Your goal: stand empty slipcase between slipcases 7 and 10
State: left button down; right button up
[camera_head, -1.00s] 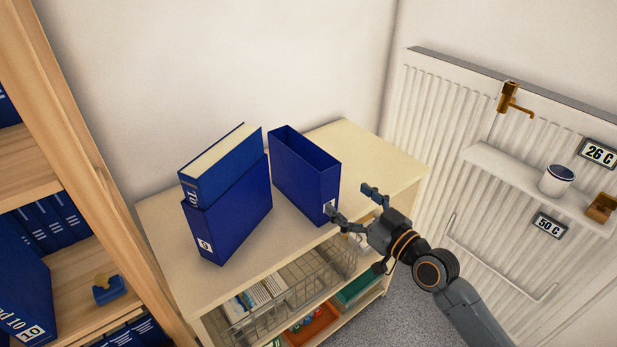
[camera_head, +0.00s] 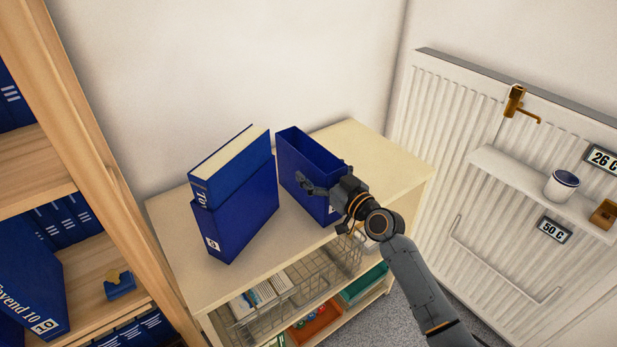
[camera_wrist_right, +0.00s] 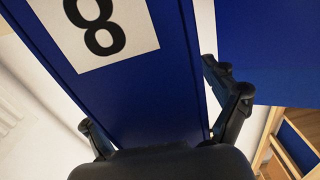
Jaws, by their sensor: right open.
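The empty blue slipcase (camera_head: 295,152) stands upright, open at the top, on the cream cabinet (camera_head: 395,185). In the right wrist view the slipcase (camera_wrist_right: 115,75) bears a white label with an 8. My right gripper (camera_head: 325,180) is at its front end, open, with one finger on each side; I cannot tell whether they touch. It also shows in the wrist view (camera_wrist_right: 150,100). A slipcase marked 10 (camera_head: 30,280) is on the wooden shelf at the left.
The wooden bookcase (camera_head: 95,160) at the left holds several blue volumes (camera_head: 65,220) and a tape dispenser (camera_head: 119,285). Wire baskets (camera_head: 300,285) sit in the cabinet. A radiator (camera_head: 440,130) with a small shelf and cup (camera_head: 562,185) is at the right.

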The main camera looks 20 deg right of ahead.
jog(key=shift+c, duration=0.4)
jog(key=c, duration=1.7)
jog(key=shift+r, duration=0.1)
